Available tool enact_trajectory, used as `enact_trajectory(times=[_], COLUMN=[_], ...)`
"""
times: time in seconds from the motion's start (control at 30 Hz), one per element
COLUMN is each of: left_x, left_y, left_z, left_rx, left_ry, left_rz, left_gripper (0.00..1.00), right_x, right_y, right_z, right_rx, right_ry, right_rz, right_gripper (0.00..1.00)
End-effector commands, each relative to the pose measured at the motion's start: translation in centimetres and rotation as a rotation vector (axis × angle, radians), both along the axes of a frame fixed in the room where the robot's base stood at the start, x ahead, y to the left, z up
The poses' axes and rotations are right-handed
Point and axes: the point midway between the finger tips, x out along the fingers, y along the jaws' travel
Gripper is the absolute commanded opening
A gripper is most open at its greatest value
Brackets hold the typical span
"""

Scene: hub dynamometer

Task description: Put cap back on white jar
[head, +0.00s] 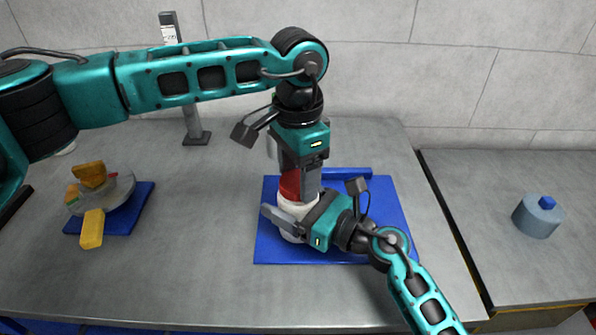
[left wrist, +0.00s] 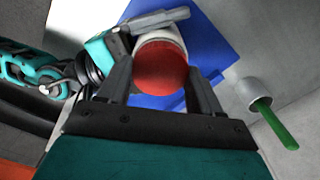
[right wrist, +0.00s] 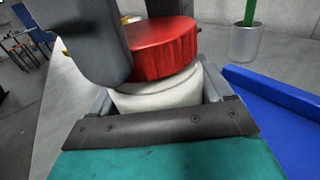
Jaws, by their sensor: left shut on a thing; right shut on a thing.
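The white jar (head: 291,205) stands on a blue mat (head: 275,247), with its body between the fingers of my right gripper (head: 292,217). The right wrist view shows the jar (right wrist: 155,97) close up between those fingers. The red cap (head: 289,184) is at the jar's mouth and looks slightly tilted in the right wrist view (right wrist: 162,48). I cannot tell whether it is fully seated. My left gripper (head: 301,183) comes down from above and is shut on the cap, which fills the space between its fingers in the left wrist view (left wrist: 160,68).
A grey cup (right wrist: 244,42) with a green stick stands behind the mat. At the left, a round grey dish with yellow blocks (head: 90,174) sits on a smaller blue mat (head: 137,208). A post (head: 190,115) stands at the back. A blue-grey cylinder (head: 537,218) is on the right-hand bench.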

Motion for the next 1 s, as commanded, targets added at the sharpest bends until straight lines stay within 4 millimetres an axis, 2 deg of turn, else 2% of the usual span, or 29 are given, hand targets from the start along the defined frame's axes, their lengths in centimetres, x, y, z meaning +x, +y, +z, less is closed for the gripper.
enact_trajectory(times=[0.07, 0.1, 0.33, 0.67, 1.0], left_x=[-0.1, -0.1, 0.0, 0.0, 0.0], left_y=[-0.1, -0.1, 0.0, 0.0, 0.0], left_z=[0.1, 0.1, 0.0, 0.5, 4.4], left_rx=[-0.001, -0.001, 0.0, -0.001, 0.0], left_ry=[0.0, 0.0, 0.001, 0.0, -0.001], left_rz=[0.0, 0.0, 0.001, 0.003, 0.002], left_gripper=[0.37, 0.68, 0.9, 0.9, 0.9], right_x=[0.0, 0.0, 0.0, 0.0, 0.0], right_y=[0.0, 0.0, 0.0, 0.0, 0.0], right_z=[-0.1, -0.1, -0.1, -0.1, -0.1], right_rx=[-0.001, -0.001, -0.001, -0.001, -0.001], right_ry=[0.003, 0.003, 0.002, 0.002, 0.002], right_rz=[-0.001, -0.001, -0.001, 0.0, 0.0], right_gripper=[0.0, 0.0, 0.0, 0.0, 0.0])
